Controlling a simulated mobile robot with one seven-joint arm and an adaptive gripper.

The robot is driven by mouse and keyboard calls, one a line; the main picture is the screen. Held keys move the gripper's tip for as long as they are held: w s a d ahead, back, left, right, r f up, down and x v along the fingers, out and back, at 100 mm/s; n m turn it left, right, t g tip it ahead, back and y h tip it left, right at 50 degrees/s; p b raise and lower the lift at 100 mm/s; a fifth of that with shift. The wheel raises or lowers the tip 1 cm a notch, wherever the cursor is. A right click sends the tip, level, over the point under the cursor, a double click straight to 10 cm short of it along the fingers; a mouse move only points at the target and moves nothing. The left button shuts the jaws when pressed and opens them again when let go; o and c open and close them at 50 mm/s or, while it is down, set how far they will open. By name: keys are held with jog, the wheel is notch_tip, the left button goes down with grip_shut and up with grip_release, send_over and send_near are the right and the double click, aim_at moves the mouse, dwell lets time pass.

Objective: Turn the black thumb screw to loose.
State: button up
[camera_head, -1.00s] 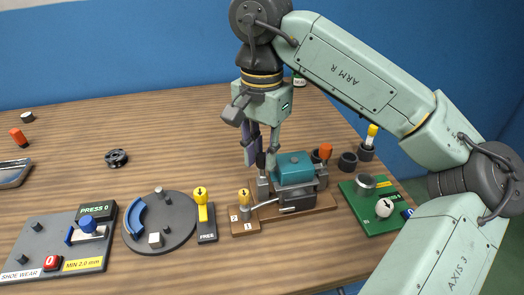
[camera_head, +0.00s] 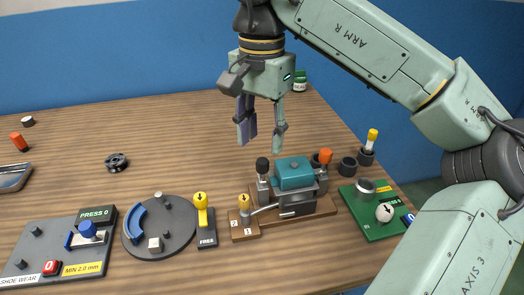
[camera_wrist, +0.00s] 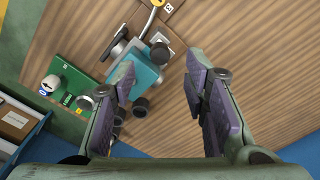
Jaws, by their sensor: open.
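The black thumb screw (camera_head: 262,165) stands upright on a grey post at the left of the teal block (camera_head: 294,172), on a wooden base (camera_head: 318,207). My gripper (camera_head: 262,136) is open and empty, fingers down, above the screw in the picture and clear of it. In the wrist view a dark round knob (camera_wrist: 160,53), seemingly the same screw, shows beside the teal block (camera_wrist: 145,73) between my open fingers (camera_wrist: 159,70). I cannot tell from its look whether the screw is tight or loose.
An orange-topped knob (camera_head: 325,156) stands right of the block. A yellow lever (camera_head: 244,203) marked 1 and 2 is in front. A green board (camera_head: 375,211) and black cups (camera_head: 348,163) lie to the right.

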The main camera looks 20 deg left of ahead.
aim_at(262, 161)
notch_tip(262, 161, up, 6)
jog(key=shift+r, duration=0.25)
dwell(0.5)
